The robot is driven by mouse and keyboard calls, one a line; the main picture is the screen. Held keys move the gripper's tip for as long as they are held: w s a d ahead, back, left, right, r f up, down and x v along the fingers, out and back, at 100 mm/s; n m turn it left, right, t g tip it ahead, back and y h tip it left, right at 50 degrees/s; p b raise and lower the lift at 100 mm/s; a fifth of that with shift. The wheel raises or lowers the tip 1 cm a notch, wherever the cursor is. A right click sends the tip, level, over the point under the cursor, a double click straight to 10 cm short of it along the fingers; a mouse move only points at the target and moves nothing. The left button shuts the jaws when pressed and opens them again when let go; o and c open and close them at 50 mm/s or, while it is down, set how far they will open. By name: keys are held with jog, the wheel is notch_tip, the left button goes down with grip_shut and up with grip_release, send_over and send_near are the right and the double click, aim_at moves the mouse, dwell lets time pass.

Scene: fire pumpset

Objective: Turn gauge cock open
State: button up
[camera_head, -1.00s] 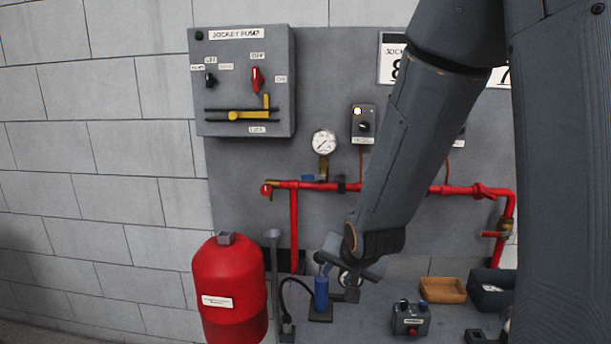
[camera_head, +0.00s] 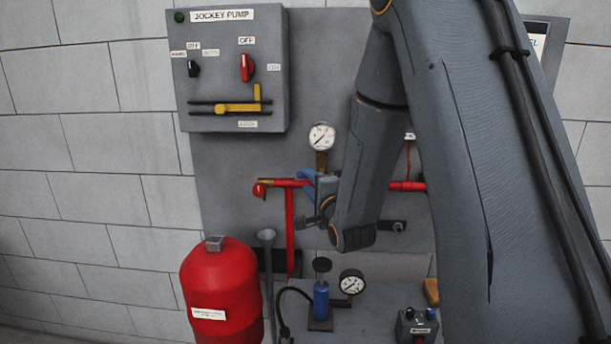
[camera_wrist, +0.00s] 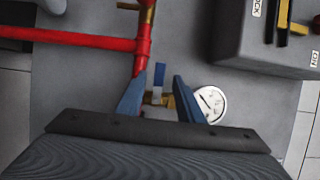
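The gauge cock is a small brass valve with a blue lever (camera_wrist: 160,76) on a fitting beside the red pipe, below the gauge. My gripper (camera_wrist: 159,82) is open, with one blue finger on each side of the lever in the wrist view. Gaps show between the fingers and the lever, so it is not gripped. The white pressure gauge (camera_wrist: 209,104) lies right of the fingers; it also shows in the head view (camera_head: 322,136). In the head view my gripper (camera_head: 312,188) is at the red pipe under the gauge and hides most of the cock.
The jockey pump box (camera_head: 236,70) juts out at upper left. A red tank (camera_head: 222,290) stands below it. The red pipe (camera_wrist: 80,39) runs along the panel close to my gripper. A blue hand pump (camera_head: 321,298) and second gauge (camera_head: 352,282) stand below.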

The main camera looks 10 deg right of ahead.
aim_at(304, 176)
jog(key=shift+w+a+p, duration=0.2)
jog(key=shift+w+p, duration=0.25)
jog(key=shift+w, duration=1.35)
grip_shut()
